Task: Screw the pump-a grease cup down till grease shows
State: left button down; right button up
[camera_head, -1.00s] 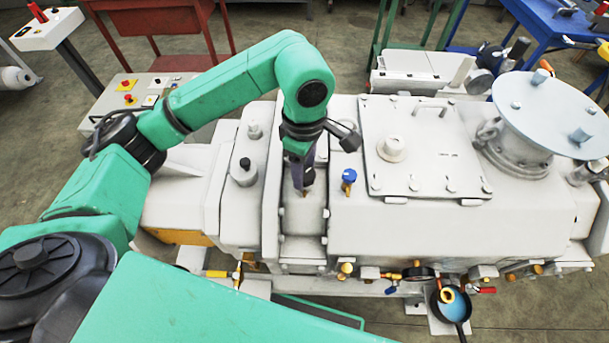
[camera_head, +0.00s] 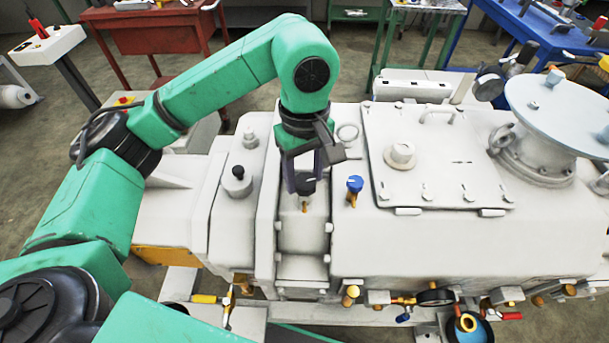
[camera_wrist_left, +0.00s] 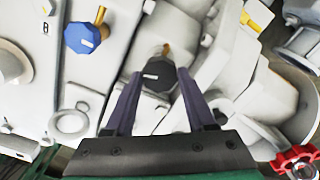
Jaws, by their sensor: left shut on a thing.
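A black cap with a white mark, which I take to be the pump-a grease cup (camera_head: 304,183), stands above a small brass fitting on the pale machine housing. It also shows in the left wrist view (camera_wrist_left: 158,76), with the brass part beyond it. My left gripper (camera_head: 303,189) points down over it, one finger on either side, and is shut on it. In the left wrist view the fingers (camera_wrist_left: 158,80) flank the black cap. I cannot make out any grease. A similar blue cap (camera_head: 355,184) stands to the right, also in the wrist view (camera_wrist_left: 82,38). My right gripper is not in view.
A flat bolted cover (camera_head: 430,150) and a round grey disc (camera_head: 560,103) lie to the right on the machine. A dark knob (camera_head: 238,174) stands to the left. Valves and a red-handled fitting line the front. A red handwheel (camera_wrist_left: 297,162) shows in the wrist view.

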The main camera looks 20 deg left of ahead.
aim_at(304, 180)
pick_arm(q)
jog(key=shift+w+r, duration=0.1)
jog(key=shift+r, duration=0.05)
jog(key=shift+c, duration=1.2)
grip_release()
notch_tip(304, 180, up, 14)
jog(key=p, duration=0.3)
jog(key=shift+r, duration=0.25)
